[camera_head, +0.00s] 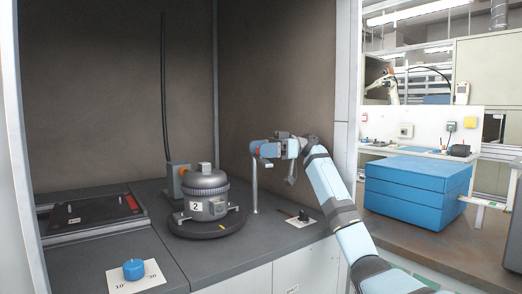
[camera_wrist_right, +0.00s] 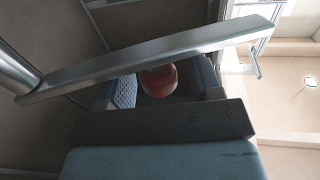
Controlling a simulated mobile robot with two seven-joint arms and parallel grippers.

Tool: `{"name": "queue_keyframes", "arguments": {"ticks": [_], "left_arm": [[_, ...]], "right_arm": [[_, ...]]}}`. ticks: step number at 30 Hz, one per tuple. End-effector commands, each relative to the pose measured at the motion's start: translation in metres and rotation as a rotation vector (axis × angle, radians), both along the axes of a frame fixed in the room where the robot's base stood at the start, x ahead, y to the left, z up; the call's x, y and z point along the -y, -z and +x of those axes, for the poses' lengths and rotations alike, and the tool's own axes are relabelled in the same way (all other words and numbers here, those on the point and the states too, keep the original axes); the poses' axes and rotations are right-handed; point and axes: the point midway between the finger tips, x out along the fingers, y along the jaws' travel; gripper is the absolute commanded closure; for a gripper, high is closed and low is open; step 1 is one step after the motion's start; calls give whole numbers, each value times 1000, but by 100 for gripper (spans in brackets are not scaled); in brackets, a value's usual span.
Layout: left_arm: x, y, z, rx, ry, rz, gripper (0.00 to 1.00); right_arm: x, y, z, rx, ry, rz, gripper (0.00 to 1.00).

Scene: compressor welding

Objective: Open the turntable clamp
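The round dark turntable (camera_head: 208,228) carries a grey domed compressor (camera_head: 206,183) with a "2" label. To its right stands a thin metal post (camera_head: 254,190). My right gripper (camera_head: 262,150) is at the top of this post, above the bench. In the right wrist view a flat metal bar (camera_wrist_right: 160,58) crosses in front of the gripper, and a red knob (camera_wrist_right: 158,82) sits between the fingers. The fingers (camera_wrist_right: 160,90) look apart, with a gap on the knob's right side. Which part is the clamp itself is not clear. My left gripper is out of view.
A blue dial (camera_head: 133,268) on a white plate is at the front left, and a black tray (camera_head: 95,216) is behind it. A small lever switch (camera_head: 303,217) is right of the turntable. Blue boxes (camera_head: 415,190) stand outside the booth wall.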

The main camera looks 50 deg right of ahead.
Motion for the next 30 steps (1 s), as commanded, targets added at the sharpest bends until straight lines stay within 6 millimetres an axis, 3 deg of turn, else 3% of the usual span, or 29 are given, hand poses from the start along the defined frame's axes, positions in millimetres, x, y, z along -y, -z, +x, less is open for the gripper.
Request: {"name": "queue_keyframes", "arguments": {"ticks": [7,11,23,30], "left_arm": [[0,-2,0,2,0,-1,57],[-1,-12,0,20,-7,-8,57],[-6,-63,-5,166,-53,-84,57],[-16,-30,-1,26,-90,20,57]], "right_arm": [[0,-5,0,1,1,0,41],[0,-23,0,3,0,0,41],[0,-121,-1,5,0,1,41],[0,-173,0,4,0,0,41]]}}
